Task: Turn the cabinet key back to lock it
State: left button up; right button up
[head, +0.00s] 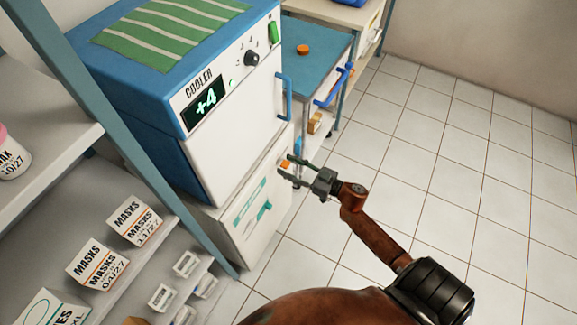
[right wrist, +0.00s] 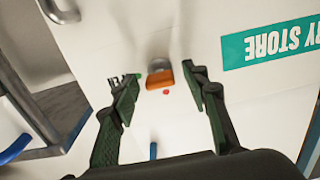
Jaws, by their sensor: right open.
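The white cabinet (head: 250,215) stands under the cooler, with a teal label and a green handle on its door. Its orange key (right wrist: 160,79) sits in a grey lock (right wrist: 158,64) on the door; the key also shows small in the head view (head: 286,164). My left gripper is not in view.
The blue and white cooler (head: 225,110) reading +4 stands above the cabinet. A blue-topped cart (head: 315,55) with an orange disc is behind it. A shelf (head: 60,175) with mask boxes (head: 135,220) is at the left. The tiled floor at the right is clear.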

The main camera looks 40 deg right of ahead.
jog(key=shift+c, duration=0.7)
grip_shut()
